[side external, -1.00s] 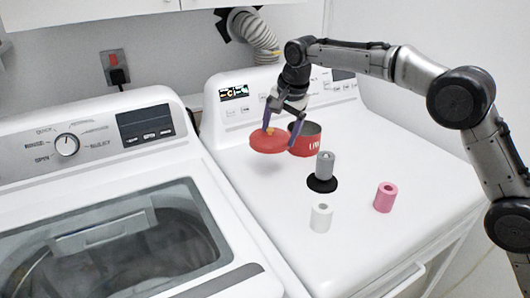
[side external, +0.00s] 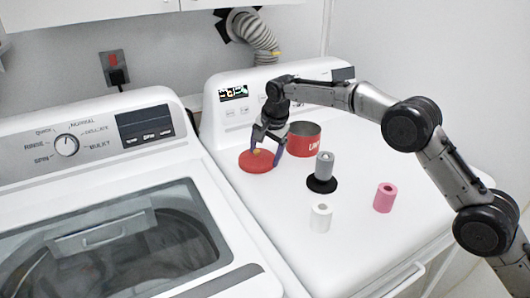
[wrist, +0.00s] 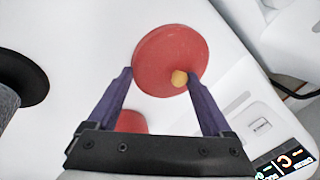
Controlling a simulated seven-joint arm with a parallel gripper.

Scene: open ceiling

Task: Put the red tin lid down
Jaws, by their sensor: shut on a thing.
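The red tin lid (side external: 257,165) is a flat disc with a small yellow knob, low over the left part of the right-hand machine's white top. It looks level, and I cannot tell whether it touches the surface. My gripper (side external: 266,157) is over the lid, with its purple fingers pointing down, and is shut on it. In the wrist view the lid (wrist: 160,55) is at the fingertips of my gripper (wrist: 160,75), the knob close to the right finger. The red tin (side external: 304,140) stands open just right of the lid.
A grey roll (side external: 325,164) stands on a black disc (side external: 322,185) right of the lid. A white roll (side external: 321,217) and a pink roll (side external: 385,197) stand nearer the front. The raised control panel (side external: 235,108) is behind. The top's front-left stretch is clear.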

